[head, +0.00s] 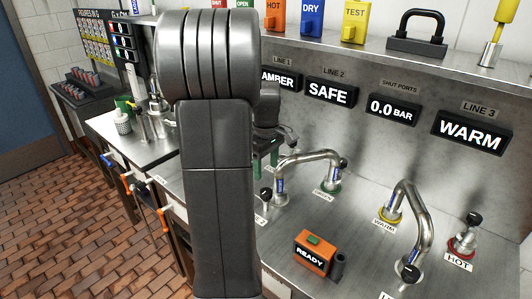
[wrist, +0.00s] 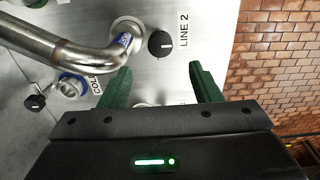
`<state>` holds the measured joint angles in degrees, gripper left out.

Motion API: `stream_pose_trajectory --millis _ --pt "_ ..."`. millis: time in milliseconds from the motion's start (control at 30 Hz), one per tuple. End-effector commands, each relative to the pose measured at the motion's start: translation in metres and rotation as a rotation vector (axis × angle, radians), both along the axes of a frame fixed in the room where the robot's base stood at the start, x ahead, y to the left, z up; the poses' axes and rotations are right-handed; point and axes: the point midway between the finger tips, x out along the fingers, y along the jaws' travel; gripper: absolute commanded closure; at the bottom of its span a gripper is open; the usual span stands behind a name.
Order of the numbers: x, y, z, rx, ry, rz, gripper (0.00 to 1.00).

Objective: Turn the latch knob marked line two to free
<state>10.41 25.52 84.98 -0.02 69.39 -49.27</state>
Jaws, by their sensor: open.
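In the wrist view, a round black knob (wrist: 160,44) sits on the steel top beside the LINE 2 label (wrist: 184,30). A short pale line on the knob points toward the label. My gripper (wrist: 162,82) is open, with its two green fingers apart. The knob shows beyond the fingertips, roughly centred between them, and nothing is held. In the head view, my gripper (head: 268,160) is over the counter behind my dark arm, which covers most of the line two marking. No free marking can be read at the knob.
A bent steel pipe (wrist: 70,42) with a blue-tagged end stands close left of the knob. Another black knob (wrist: 35,102) is near the COLD label. A display (head: 331,92) under LINE 2 reads SAFE. An orange READY box (head: 313,257) sits at the counter's front.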

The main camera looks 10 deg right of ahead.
Motion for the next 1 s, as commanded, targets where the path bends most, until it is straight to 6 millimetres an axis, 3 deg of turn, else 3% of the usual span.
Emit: stream_pose_trajectory --millis 200,400,767,1000 --pt "0.001 0.0 0.038 0.0 -0.003 0.001 0.43" --pt "0.0 0.0 0.05 0.0 -0.001 0.001 0.43" --pt "0.0 0.0 0.049 0.0 0.0 0.001 0.43" --pt "0.0 0.0 0.022 0.001 0.005 0.0 0.43"
